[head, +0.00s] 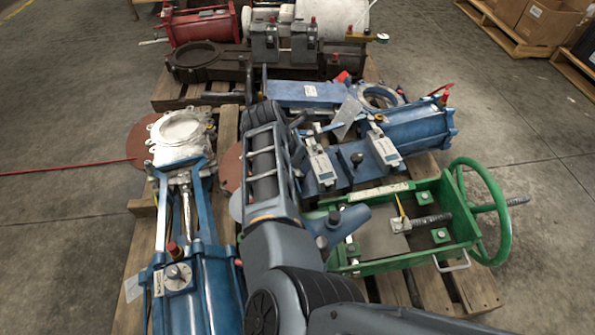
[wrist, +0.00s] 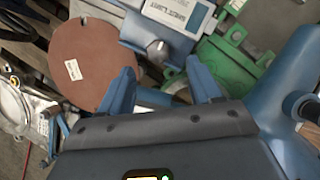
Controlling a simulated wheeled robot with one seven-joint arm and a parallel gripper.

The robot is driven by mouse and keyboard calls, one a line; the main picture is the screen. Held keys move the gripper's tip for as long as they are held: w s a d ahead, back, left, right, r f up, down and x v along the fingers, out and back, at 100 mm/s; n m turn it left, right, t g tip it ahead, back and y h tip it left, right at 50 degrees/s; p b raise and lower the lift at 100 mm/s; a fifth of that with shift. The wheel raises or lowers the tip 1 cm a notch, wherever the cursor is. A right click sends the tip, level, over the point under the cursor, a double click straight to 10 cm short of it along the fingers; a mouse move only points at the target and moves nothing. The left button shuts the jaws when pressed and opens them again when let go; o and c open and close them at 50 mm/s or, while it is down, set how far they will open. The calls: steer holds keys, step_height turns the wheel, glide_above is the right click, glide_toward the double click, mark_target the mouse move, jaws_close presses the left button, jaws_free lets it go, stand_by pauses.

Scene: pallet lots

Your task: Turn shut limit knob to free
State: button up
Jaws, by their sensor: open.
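In the wrist view my gripper (wrist: 160,82) is open, with its two blue fingers apart and nothing between them. A small grey knob (wrist: 158,50) on a blue body shows just beyond the gap between the fingertips, apart from them. Above it is a grey box with a printed label (wrist: 178,12), too blurred to read surely. In the head view a dark knob (head: 357,158) stands on the blue plate between two grey boxes. Another knob on a white dial plate (head: 176,274) sits on the blue actuator at front left. I cannot tell which is the shut limit knob.
A brown disc (wrist: 92,58) lies left of the fingers. A green frame with a handwheel (head: 487,210) stands at right. Grey limit boxes (head: 322,170) stand near my arm. A brown valve body (head: 205,62) lies behind. Open concrete floor is at both sides.

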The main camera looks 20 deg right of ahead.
mark_target(300, 172)
steer(key=b+x, duration=0.1)
steer(key=x, duration=0.1)
steer(key=b+x, duration=0.1)
steer(key=x, duration=0.2)
steer(key=b+x, duration=0.2)
steer(key=shift+w+a+f, duration=0.1)
steer(key=shift+a+f, duration=0.15)
steer(key=shift+f, duration=0.2)
steer(key=shift+c, duration=0.5)
steer(key=c, duration=0.9)
